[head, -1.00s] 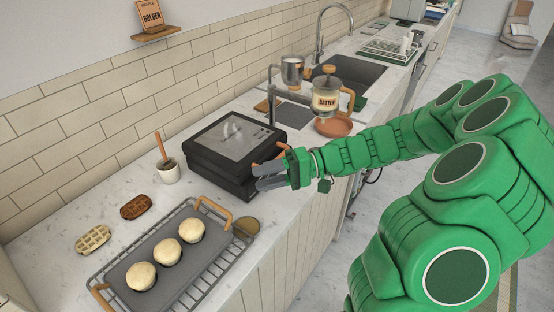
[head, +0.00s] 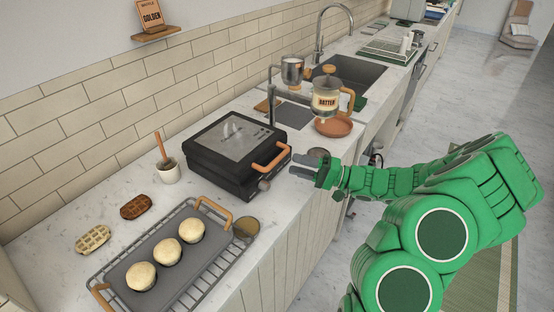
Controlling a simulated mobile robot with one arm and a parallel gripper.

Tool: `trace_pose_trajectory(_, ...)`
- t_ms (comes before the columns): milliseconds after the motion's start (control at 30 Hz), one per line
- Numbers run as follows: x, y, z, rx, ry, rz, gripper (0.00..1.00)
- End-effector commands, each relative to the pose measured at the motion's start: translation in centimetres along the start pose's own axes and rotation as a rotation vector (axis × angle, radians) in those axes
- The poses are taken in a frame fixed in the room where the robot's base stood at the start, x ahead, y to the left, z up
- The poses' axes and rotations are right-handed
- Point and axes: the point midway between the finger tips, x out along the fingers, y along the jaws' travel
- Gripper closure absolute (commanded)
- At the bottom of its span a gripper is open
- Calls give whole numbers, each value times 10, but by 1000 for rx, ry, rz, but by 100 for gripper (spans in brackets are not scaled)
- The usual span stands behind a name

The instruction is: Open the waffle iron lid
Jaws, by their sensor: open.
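The black waffle iron (head: 222,165) stands on the counter with its lid (head: 235,138) down. The lid has a flat top with a pale patch. Its orange-brown handle (head: 271,158) sticks out at the front right, and a round knob (head: 264,185) shows below it. My gripper (head: 304,163) is open and empty, just to the right of the handle and apart from it. Its grey fingers point left toward the handle.
A wire rack with a grey tray (head: 207,244) of dough balls lies in front of the iron. A batter dispenser (head: 326,98) hangs behind, above a terracotta dish (head: 334,127). The sink (head: 350,72) is farther back.

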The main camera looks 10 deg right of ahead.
Motion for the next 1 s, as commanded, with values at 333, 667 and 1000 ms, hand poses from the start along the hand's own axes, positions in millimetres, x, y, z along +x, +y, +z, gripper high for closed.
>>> trace_pose_trajectory(333, 48, -1, 2, -1, -6, 0, 58)
trace_pose_trajectory(667, 70, -1, 1, -1, -4, 0, 58)
trace_pose_trajectory(1000, 70, 0, 1, -1, -3, 1, 72)
